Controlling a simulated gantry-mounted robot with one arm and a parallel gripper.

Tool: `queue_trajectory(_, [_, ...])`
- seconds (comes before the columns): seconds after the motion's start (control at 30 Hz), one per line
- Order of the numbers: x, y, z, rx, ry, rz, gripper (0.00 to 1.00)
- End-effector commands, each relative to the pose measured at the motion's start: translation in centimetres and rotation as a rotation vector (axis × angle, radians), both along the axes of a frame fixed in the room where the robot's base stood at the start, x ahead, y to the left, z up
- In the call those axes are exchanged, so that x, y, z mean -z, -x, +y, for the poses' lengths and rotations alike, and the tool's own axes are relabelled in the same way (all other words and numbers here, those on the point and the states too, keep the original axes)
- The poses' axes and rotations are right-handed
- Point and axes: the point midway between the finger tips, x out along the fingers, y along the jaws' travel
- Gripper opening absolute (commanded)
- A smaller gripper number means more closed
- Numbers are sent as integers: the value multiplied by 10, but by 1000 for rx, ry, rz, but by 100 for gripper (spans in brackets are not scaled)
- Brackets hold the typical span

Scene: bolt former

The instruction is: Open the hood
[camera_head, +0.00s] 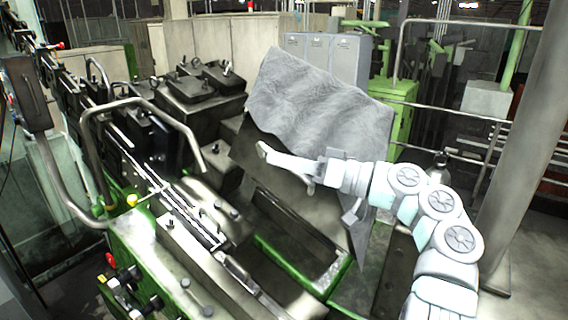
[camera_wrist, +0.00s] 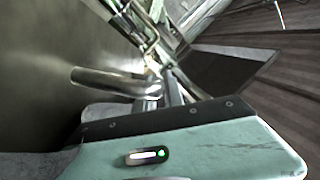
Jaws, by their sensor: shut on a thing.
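The hood (camera_head: 315,105) is a large panel with a light grey, rippled outer face and a dark inner face. It stands steeply tilted up over the right side of the machine, with its dark side toward the machine bed. My gripper (camera_head: 312,176) is in front of the dark lower part of the hood, reaching in from the right. It is shut on what looks like the hood's handle, a bent metal bar (camera_wrist: 105,82) in the wrist view. The exact contact of the fingers is hard to make out in both views.
The green and dark bolt former (camera_head: 150,240) fills the left and middle, with a bent tube rail (camera_head: 150,101) above it. A dark open recess (camera_head: 300,235) lies below the hood. A thick grey column (camera_head: 525,140) stands right of my arm. Grey cabinets (camera_head: 330,55) are behind.

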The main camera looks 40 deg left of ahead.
Motion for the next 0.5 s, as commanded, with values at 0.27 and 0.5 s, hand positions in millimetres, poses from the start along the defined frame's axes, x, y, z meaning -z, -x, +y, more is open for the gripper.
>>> queue_trajectory(0.27, [2, -1, 1, 1, 2, 1, 0])
queue_trajectory(0.5, [2, 0, 1, 1, 3, 1, 27])
